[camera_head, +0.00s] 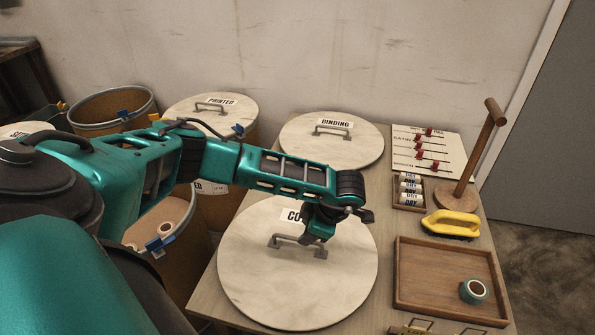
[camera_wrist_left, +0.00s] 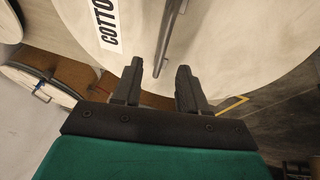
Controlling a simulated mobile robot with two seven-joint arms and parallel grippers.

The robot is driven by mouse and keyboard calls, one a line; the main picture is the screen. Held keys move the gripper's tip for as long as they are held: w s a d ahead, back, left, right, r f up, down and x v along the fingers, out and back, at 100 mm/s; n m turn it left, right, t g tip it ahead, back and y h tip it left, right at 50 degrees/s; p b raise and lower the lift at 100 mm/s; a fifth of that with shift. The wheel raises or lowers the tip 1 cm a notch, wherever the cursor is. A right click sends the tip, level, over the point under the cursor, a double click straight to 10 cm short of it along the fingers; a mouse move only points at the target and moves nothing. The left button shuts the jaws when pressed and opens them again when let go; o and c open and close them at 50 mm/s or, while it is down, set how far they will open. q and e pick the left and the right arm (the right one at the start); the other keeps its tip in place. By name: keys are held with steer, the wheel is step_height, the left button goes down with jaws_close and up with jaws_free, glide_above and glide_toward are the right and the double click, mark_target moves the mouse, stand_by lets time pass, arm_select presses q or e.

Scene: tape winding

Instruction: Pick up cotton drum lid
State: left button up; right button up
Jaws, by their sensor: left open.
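The cotton drum lid (camera_head: 265,283) is a round pale disc lying at the front left of the table. A bar handle (camera_head: 292,247) is fixed across its middle, and its label is partly covered by my arm. My left gripper (camera_head: 318,238) is over the lid near the handle's right end. In the left wrist view the lid (camera_wrist_left: 225,40) fills the upper part, with its COTTON label and the handle (camera_wrist_left: 168,45). The open left fingers (camera_wrist_left: 158,80) point at the handle, whose near end lies between or just beyond their tips. My right gripper is not in view.
The BINDING lid (camera_head: 360,148) lies behind on the table (camera_head: 395,225). A wooden tray (camera_head: 425,300) with a tape roll (camera_head: 473,291), a yellow-handled tool (camera_head: 450,224) and a wooden stand (camera_head: 457,194) are to the right. Drums (camera_head: 110,108) stand on the left.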

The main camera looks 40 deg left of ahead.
mark_target(298, 247)
arm_select(q)
steer(key=b+x, duration=0.2)
steer(key=x, duration=0.4)
steer(key=shift+f, duration=0.2)
steer(key=shift+a+f, duration=0.2)
steer(key=shift+f, duration=0.15)
jaws_close()
steer(key=shift+r, duration=0.1)
stand_by(0.9)
